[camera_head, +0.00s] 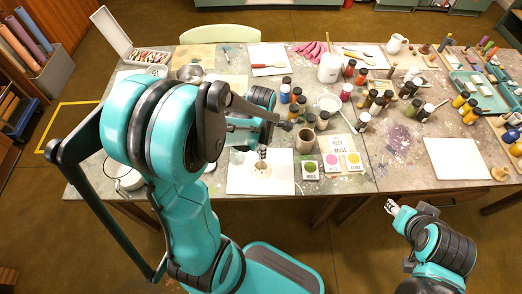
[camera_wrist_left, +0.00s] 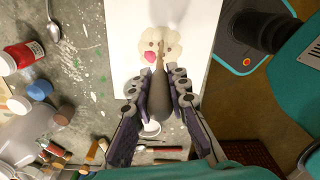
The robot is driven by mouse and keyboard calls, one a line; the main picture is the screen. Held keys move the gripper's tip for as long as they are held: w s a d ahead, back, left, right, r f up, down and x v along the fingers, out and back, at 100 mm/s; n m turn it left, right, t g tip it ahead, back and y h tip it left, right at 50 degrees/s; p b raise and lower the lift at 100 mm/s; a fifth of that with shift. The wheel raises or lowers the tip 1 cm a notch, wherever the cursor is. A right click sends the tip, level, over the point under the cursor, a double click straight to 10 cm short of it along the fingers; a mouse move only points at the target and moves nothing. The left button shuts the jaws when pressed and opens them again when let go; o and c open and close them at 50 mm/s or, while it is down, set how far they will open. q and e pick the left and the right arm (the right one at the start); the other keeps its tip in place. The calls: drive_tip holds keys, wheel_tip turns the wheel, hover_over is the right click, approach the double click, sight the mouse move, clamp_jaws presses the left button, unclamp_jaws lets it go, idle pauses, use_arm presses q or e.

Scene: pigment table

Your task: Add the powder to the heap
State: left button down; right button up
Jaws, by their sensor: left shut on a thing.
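A pale cream heap of powder lies on a white sheet (camera_head: 285,184) in front of me. The heap (camera_wrist_left: 174,49) shows in the left wrist view, with a small pink patch (camera_wrist_left: 150,57) at its left side. My left gripper (camera_head: 262,152) is over this sheet. In the left wrist view its fingers (camera_wrist_left: 166,76) close around a dark grey tapered tool (camera_wrist_left: 158,98). A thin brownish part in line with the tool reaches over the heap; whether it touches is unclear. My right gripper (camera_head: 392,207) is off the table's front edge, too small to read.
Right of the sheet stand a brown cup (camera_head: 305,140), small dark-capped jars and cards with green, pink and yellow patches (camera_head: 353,160). A steel bowl (camera_head: 190,73) is at the back left. Another white sheet (camera_head: 455,158) lies clear on the right.

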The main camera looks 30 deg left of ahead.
idle(0.6)
use_arm(q)
wheel_tip(320, 180, up, 7)
drive_tip(key=p, duration=0.5)
drive_tip(key=shift+p, duration=0.4)
